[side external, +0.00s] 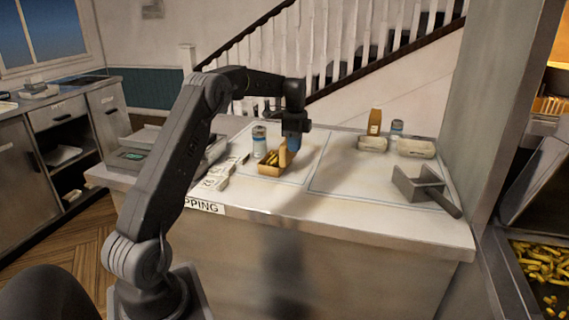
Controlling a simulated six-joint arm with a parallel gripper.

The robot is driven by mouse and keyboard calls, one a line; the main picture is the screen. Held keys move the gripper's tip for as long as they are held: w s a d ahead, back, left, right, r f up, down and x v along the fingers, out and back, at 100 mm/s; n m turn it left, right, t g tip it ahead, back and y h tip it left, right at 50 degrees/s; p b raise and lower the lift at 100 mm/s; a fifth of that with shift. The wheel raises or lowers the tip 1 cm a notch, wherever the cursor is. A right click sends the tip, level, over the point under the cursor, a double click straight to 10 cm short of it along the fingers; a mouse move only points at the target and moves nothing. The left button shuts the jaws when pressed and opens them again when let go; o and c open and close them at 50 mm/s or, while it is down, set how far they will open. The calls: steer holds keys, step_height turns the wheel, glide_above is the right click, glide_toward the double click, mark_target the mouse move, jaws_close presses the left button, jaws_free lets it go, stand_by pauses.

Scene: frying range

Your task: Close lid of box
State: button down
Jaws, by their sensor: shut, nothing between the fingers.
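A small tan box (271,168) stands on the counter's left half, with a panel (283,153) standing up at its right side that looks like its raised lid. Small yellowish contents may be inside; they are too small to make out. My gripper (293,146) points down just behind and right of the box, close to the raised panel. Its blue-tipped fingers are together and hold nothing. I cannot tell whether the fingers touch the panel.
A blue-and-white shaker (259,141) stands just behind the box. Small pale packets (218,176) lie to the left, near a scale (131,155). A brown bottle (375,121), pale containers (416,148) and a metal scoop (425,188) are at right. The counter's middle front (335,190) is clear.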

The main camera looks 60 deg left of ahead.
mark_target(283, 143)
steer(key=shift+s+a+r, duration=0.15)
steer(key=shift+s+r, duration=0.05)
steer(key=shift+a, duration=0.1)
steer(key=shift+s+a+r, duration=0.25)
steer(key=shift+s+a, duration=0.35)
steer(key=shift+s+a+r, duration=0.15)
steer(key=shift+s+a, duration=0.35)
steer(key=shift+a, duration=0.05)
steer(key=shift+s+a, duration=0.15)
steer(key=shift+a, duration=0.05)
steer(key=shift+r, duration=2.95)
